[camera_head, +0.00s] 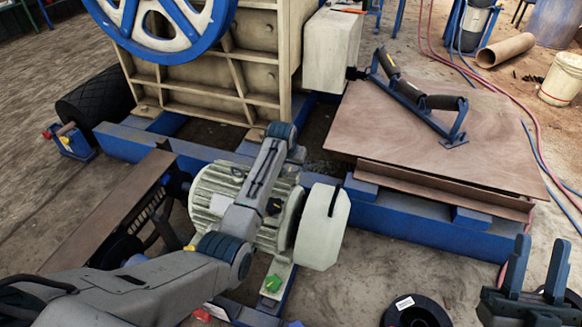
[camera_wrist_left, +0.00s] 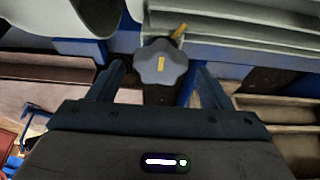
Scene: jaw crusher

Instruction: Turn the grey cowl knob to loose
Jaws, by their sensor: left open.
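The grey cowl knob (camera_wrist_left: 162,63) shows in the left wrist view as a lobed disc with a yellow mark on its face. My left gripper (camera_wrist_left: 158,74) is open, with one finger to each side of the knob. I cannot tell whether the fingers touch it. In the head view my left arm reaches over the motor (camera_head: 218,188), beside its cream cowl (camera_head: 322,226). The arm hides the knob and the left fingertips there. My right gripper (camera_head: 537,268) is open and empty at the lower right.
A green knob (camera_head: 272,283) sits on a foot below the motor. The blue frame (camera_head: 400,215) carries the crusher and a brown board (camera_head: 420,140) with a blue-and-black tool on it. A black ring (camera_head: 416,312) lies on the ground near my right gripper.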

